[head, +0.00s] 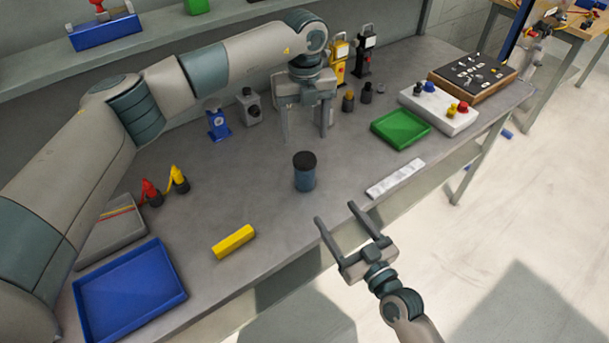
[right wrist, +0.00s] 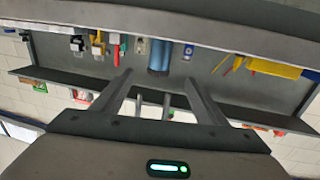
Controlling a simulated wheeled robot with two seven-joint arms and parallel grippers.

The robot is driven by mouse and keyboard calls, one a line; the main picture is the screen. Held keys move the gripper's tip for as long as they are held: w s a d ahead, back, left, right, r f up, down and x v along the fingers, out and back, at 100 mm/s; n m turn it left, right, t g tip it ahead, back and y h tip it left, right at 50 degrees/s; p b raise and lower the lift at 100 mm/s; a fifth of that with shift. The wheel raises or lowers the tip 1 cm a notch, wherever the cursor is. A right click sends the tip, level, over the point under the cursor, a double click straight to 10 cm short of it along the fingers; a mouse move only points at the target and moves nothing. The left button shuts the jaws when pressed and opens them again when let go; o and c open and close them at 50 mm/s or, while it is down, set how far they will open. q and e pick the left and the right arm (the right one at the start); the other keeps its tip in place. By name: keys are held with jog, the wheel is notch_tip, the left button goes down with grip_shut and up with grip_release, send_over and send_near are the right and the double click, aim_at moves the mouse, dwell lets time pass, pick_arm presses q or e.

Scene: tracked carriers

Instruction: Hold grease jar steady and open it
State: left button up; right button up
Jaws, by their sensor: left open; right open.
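The grease jar (head: 305,176), a blue cylinder with a black lid, stands upright on the grey bench near its front edge. It also shows in the right wrist view (right wrist: 159,56), between and beyond my right fingers. My left gripper (head: 305,132) points down, open and empty, behind the jar and apart from it. My right gripper (head: 337,214) is open and empty in front of the bench edge. Its fingers point toward the jar without touching it.
A yellow block (head: 234,242) and a blue tray (head: 130,291) lie left of the jar. A white strip (head: 395,179) and a green tray (head: 401,129) lie right. Small devices, including a blue one (head: 218,123), stand behind. The bench right around the jar is clear.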

aim_at(310, 177)
jog(key=x, duration=1.5)
jog(key=shift+w+a, duration=0.2)
jog(key=shift+w, duration=0.15)
jog(key=shift+c, duration=0.7)
grip_shut()
